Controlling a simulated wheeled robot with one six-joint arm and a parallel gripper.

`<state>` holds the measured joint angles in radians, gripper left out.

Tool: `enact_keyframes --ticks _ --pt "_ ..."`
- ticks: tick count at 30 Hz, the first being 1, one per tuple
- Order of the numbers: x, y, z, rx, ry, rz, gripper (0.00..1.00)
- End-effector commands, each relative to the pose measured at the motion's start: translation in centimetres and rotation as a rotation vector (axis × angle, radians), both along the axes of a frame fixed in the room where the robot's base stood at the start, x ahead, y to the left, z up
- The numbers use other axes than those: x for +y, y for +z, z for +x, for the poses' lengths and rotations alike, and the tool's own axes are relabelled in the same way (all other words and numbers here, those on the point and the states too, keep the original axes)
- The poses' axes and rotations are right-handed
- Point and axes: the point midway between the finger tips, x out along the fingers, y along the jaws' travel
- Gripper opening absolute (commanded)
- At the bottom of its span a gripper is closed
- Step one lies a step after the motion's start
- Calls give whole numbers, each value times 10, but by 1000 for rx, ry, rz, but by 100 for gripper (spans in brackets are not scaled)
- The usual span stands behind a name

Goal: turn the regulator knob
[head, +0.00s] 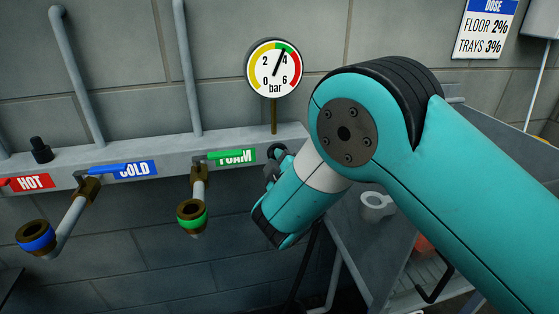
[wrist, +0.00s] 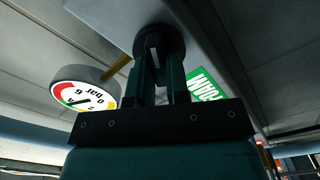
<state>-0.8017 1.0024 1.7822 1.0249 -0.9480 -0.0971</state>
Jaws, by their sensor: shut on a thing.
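The regulator knob (wrist: 158,37) is black and round, with a white mark on it. My gripper is shut on the knob. In the head view the knob (head: 277,150) shows only in part beside my gripper (head: 272,168), below the gauge stem; my arm hides much of it. The pressure gauge (head: 274,67) above has its needle pointing up and slightly right, near the green band. The gauge also shows upside down in the wrist view (wrist: 86,90).
The grey rail (head: 120,157) runs along the tiled wall. HOT (head: 30,183), COLD (head: 137,168) and FOAM (head: 238,157) labels mark it. Blue-ringed (head: 36,237) and green-ringed (head: 192,215) outlets hang left of my gripper. A grey metal stand (head: 352,232) is at right.

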Motion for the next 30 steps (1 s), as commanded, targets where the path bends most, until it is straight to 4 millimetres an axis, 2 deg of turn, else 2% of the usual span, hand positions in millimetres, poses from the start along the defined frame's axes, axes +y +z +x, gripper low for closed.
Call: enact_keyframes --ticks 6,7,9,10,18,22,26,30 --pt "1 0 -1 0 3 2 0" --pt "1 0 -1 0 3 2 20" --pt "1 0 -1 0 2 2 37" --pt "1 0 0 0 2 2 42" --pt "0 0 -1 1 1 2 42" --pt "-1 -2 -9 2 1 0 42" --pt "-7 -5 -30 2 5 -1 42" --pt "-16 -9 -65 3 7 -2 42"
